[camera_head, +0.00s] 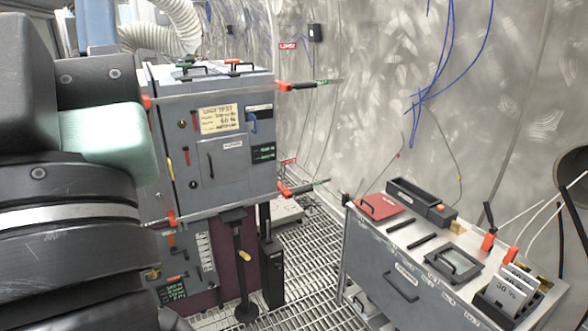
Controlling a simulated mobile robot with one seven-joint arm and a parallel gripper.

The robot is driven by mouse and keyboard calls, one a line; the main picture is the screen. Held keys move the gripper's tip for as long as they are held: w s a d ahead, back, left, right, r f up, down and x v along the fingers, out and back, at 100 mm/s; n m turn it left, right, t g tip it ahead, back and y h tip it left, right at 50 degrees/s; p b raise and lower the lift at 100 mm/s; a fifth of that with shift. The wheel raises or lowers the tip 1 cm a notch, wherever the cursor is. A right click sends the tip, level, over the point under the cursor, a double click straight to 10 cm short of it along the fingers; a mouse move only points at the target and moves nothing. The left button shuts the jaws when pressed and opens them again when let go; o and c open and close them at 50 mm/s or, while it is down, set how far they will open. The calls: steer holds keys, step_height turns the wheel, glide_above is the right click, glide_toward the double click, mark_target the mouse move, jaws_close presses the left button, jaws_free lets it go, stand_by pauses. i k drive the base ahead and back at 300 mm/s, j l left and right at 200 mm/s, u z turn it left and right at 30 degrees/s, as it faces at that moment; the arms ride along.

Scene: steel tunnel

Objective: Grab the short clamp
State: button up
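I cannot tell for certain which thing is the short clamp. Two small orange clamp-like pieces stand on the grey bench (385,262) at the right: one orange clip (488,241) with a black upright part, and another orange clip (511,255) beside it, close to a holder of cards. Orange-tipped rods also stick out from the grey cabinet's right side, an upper rod (300,86) and a lower rod (300,188). My arm's dark links fill the left edge, apart from all of these. My gripper is not in view.
The grey cabinet (222,170) stands left of centre. The bench top holds a red plate (380,207), a black tray (415,200), two black bars (422,241) and the card holder (507,291). Grated floor (300,255) lies between. Blue cables (448,60) hang by the wall.

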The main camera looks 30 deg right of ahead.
mark_target(490, 239)
steer(key=k+z, duration=0.15)
steer(key=z, duration=1.85)
